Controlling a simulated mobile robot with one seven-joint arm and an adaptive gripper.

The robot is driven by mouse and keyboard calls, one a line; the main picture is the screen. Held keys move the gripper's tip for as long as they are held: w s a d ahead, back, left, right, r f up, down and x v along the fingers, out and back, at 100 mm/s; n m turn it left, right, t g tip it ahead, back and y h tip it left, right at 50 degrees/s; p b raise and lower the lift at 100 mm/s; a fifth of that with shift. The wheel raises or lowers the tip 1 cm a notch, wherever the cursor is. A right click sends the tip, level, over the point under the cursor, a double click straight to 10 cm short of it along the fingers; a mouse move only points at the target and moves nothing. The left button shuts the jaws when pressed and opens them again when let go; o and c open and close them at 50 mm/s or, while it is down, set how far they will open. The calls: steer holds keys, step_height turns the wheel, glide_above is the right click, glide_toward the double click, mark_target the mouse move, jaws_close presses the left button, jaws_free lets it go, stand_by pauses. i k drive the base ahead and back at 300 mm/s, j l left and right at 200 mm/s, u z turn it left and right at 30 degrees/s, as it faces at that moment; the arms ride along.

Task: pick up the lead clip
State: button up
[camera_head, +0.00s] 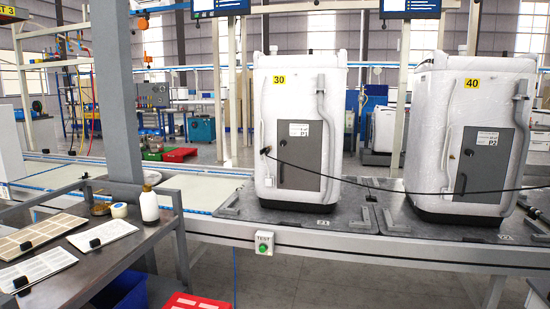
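A small dark clip-like piece (266,151) sits at the left edge of the grey door on the white unit marked 30 (300,85). I take it for the lead clip, but it is too small to be sure. A thin black lead (350,182) runs from it, sags to the right and passes in front of the white unit marked 40 (450,110) to the right edge of the picture. My gripper is not in view.
Both units stand on dark plates on a conveyor line (330,250) with a green TEST button (264,243). A dark side table (135,245) at left holds trays, small black pieces, a white bottle (149,205) and tape. A red crate (190,301) stands below.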

mark_target(267, 150)
steer(key=i+l+u, duration=0.1)
steer(key=i, duration=0.75)
steer(key=i+z, duration=0.1)
steer(key=z, duration=1.9)
steer(key=i+j+u, duration=0.1)
steer(key=u, duration=1.65)
steer(key=i+l+u, duration=0.2)
steer(key=u, duration=0.2)
steer(key=i+l+u, duration=0.45)
steer(key=u, duration=0.3)
steer(key=i+l+u, duration=0.1)
steer(key=l, duration=0.3)
steer(key=i+l+u, duration=0.15)
steer(key=l, duration=0.25)
steer(key=i+l+u, duration=0.1)
steer(key=l, duration=0.35)
steer(key=i, duration=0.05)
